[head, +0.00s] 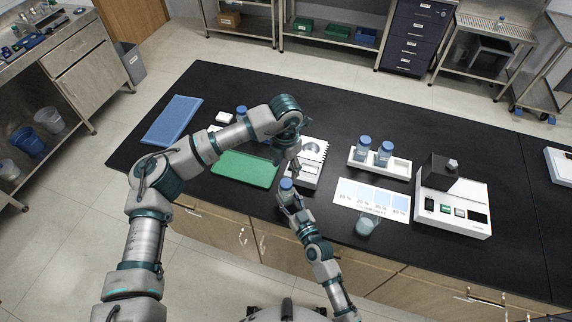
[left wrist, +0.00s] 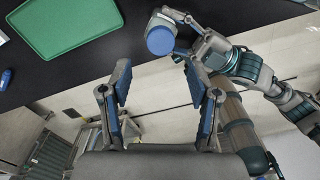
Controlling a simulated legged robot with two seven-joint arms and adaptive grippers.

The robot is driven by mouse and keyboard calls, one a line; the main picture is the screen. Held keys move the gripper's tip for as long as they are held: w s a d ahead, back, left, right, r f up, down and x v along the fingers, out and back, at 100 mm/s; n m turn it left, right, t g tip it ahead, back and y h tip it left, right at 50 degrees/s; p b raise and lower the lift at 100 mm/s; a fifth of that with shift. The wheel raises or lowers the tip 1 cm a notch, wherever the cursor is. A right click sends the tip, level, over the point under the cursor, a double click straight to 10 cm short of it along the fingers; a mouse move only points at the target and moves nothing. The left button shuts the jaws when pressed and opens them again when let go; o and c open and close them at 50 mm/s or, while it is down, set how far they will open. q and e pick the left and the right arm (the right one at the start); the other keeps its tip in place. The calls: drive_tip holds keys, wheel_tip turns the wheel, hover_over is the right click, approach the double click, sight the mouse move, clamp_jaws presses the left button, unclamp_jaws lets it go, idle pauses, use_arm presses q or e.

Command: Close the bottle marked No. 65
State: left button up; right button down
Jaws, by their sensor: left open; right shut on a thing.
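A bottle with a blue cap (head: 286,184) is held by my right gripper (head: 288,197) near the table's front edge. In the left wrist view the blue cap (left wrist: 160,41) is seen from above, with a pale body below it in the right gripper (left wrist: 177,20). The cap sits on the bottle; I cannot tell how tight it is. No number is readable on it. My left gripper (head: 296,169) is open and empty just above the cap. Its two fingers show apart in the left wrist view (left wrist: 158,78), with the cap beyond their tips.
A white rack (head: 399,169) holds two blue-capped bottles (head: 362,147) (head: 384,152). A green tray (head: 245,169), blue mat (head: 172,120), white printed card (head: 371,198), beaker (head: 366,225) and white instrument (head: 452,211) lie around. Another blue-capped bottle (head: 241,112) stands behind my left arm.

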sight(286, 182)
use_arm(q)
drive_tip(key=shift+f, duration=4)
clamp_jaws()
drive_tip(key=shift+o, duration=0.8)
unclamp_jaws()
wheel_tip(286, 182, up, 12)
drive_tip(key=shift+w, duration=0.1)
